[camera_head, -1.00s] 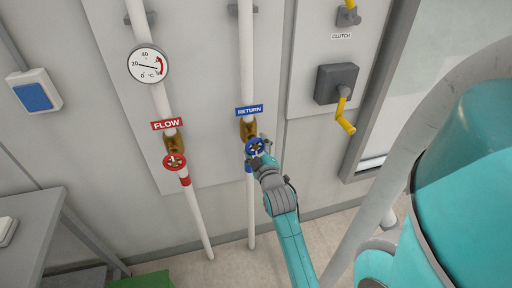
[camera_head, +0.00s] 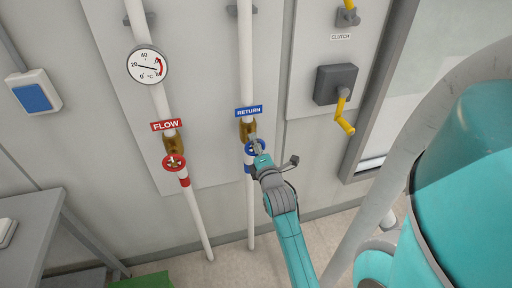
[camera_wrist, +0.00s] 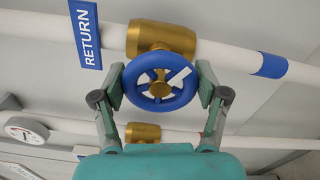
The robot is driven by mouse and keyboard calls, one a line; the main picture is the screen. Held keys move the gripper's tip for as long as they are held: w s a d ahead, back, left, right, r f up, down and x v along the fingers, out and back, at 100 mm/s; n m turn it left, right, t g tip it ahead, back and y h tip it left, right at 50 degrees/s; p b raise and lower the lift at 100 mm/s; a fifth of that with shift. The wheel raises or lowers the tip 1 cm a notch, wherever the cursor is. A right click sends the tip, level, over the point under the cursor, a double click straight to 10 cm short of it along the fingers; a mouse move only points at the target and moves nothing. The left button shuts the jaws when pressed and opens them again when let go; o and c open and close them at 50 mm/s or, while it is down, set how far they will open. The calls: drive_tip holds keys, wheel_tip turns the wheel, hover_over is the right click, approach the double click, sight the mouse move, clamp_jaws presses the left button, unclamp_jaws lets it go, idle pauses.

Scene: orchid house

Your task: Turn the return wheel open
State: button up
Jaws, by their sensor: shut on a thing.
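The return wheel (camera_wrist: 141,99) is a blue spoked handwheel on a brass valve (camera_wrist: 162,38), below the blue RETURN label (camera_head: 249,112). In the wrist view, my gripper (camera_wrist: 160,88) has one finger at each side of the wheel's rim, shut on it. A white mark lies across the wheel's upper right. In the head view, my gripper (camera_head: 257,157) covers part of the wheel (camera_head: 248,147). The hub and most spokes show in the wrist view.
The red flow wheel (camera_head: 174,162) with its FLOW label (camera_head: 167,125) is on the pipe to the left. A round gauge (camera_head: 148,65) sits above it. A yellow crank (camera_head: 344,117) on a grey box (camera_head: 336,83) is at the right. A grey table (camera_head: 30,225) stands at the lower left.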

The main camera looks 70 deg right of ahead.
drive_tip(key=n, duration=0.6)
drive_tip(key=shift+n, duration=0.4)
idle(0.3)
drive_tip(key=o, duration=1.2)
drive_tip(key=shift+c, duration=0.2)
drive_tip(key=v, duration=1.2)
